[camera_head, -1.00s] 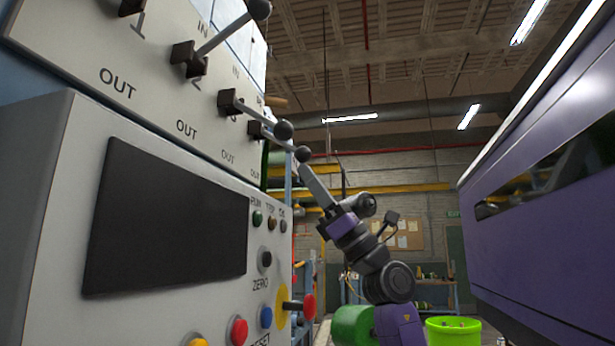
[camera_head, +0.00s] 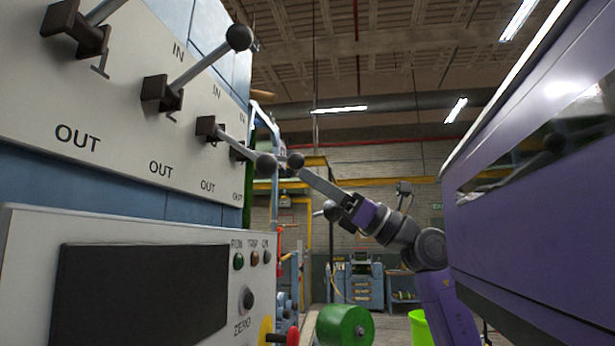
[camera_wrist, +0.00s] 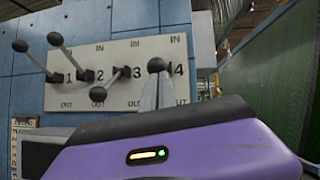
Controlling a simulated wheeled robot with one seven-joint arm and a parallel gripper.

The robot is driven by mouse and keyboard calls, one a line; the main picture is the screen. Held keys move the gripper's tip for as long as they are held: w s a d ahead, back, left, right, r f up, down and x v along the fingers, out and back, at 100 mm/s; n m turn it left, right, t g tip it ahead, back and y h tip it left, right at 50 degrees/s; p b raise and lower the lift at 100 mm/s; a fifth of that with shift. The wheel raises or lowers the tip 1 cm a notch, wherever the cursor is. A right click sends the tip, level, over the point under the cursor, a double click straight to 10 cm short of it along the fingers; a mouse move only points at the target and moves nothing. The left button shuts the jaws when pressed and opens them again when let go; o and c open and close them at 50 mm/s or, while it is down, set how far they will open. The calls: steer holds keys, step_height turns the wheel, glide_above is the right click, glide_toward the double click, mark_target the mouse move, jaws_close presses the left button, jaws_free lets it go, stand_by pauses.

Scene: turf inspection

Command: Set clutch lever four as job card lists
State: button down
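Four clutch levers with black ball knobs stand on a white panel (camera_wrist: 112,97) marked IN above and OUT below. In the wrist view, lever one (camera_wrist: 19,45) and lever two (camera_wrist: 54,38) tilt up toward IN. Lever three (camera_wrist: 98,93) tilts down toward OUT. Lever four's knob (camera_wrist: 155,64) is right at my fingertips and stands above lever three's knob; its hub is mostly hidden. My gripper (camera_head: 303,166) reaches from the right, and its fingers appear closed on lever four's knob (camera_head: 296,160). In the head view, lever three's knob (camera_head: 265,165) is just left of it.
A console with a dark screen (camera_head: 145,295) and buttons stands below the panel. A large purple machine body (camera_head: 545,215) fills the right. A green roll (camera_head: 345,325) and a lime bin (camera_head: 420,328) are on the floor side. No job card is readable.

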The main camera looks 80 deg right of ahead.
step_height(320, 180, up, 12)
steer(key=g+p, duration=0.1)
steer(key=p, duration=0.4)
steer(key=shift+r+g, duration=0.2)
steer(key=shift+g, duration=0.1)
steer(key=shift+w+a, duration=0.1)
stand_by(0.4)
